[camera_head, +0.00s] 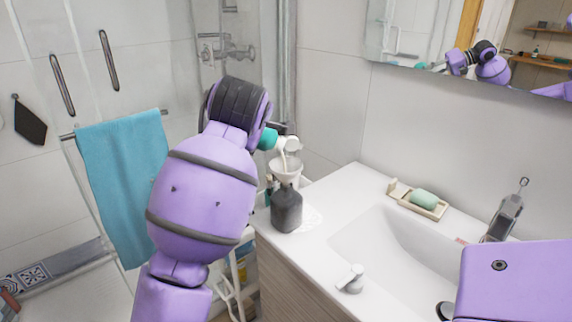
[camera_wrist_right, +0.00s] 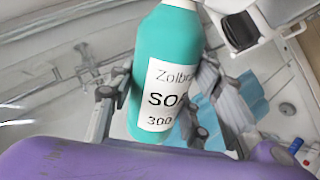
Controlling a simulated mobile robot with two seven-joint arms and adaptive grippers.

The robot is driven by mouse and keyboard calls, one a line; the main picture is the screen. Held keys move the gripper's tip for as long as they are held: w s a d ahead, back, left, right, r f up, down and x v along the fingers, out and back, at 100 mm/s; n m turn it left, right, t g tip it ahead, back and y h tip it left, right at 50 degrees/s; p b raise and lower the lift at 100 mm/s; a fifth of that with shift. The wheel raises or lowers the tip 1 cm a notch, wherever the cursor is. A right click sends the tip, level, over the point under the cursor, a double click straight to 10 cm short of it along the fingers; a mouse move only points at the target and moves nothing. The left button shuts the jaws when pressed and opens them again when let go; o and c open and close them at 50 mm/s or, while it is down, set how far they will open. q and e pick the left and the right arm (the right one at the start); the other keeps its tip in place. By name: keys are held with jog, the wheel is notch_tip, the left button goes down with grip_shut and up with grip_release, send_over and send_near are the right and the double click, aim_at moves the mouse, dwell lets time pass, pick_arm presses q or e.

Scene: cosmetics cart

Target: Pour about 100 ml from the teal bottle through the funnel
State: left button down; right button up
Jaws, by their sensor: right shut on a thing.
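The teal bottle (camera_head: 268,139) is tilted, its white neck (camera_head: 291,143) over the funnel (camera_head: 286,169). A pale stream runs from the neck down into the funnel. The white funnel sits upright in a dark grey bottle (camera_head: 287,209) on the counter. My right gripper (camera_wrist_right: 155,92) is shut around the teal bottle, one finger on each side. In the head view my wrist hides most of the teal bottle. The level inside the grey bottle cannot be seen. My left gripper is not in view.
The white counter (camera_head: 335,190) holds a sink basin (camera_head: 400,250), a soap dish (camera_head: 433,211) with green soap (camera_head: 423,199), and a grey faucet (camera_head: 503,218). A small white tap-like piece (camera_head: 351,279) stands at the front edge. A blue towel (camera_head: 122,170) hangs at left.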

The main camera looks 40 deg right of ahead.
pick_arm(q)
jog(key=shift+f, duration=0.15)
pick_arm(e)
jog(key=shift+s+d+r+m+t+y, duration=0.15)
jog(key=shift+d+r+m+t, duration=0.1)
jog(key=shift+r+t, duration=0.1)
jog(key=shift+s+d+r+m+t+y, duration=0.1)
jog(key=shift+s+r+m+t+y, duration=0.05)
jog(key=shift+r+m+t, duration=0.15)
dwell(1.0)
jog(key=shift+s+d+r, duration=0.1)
jog(key=shift+r, duration=0.25)
dwell(0.4)
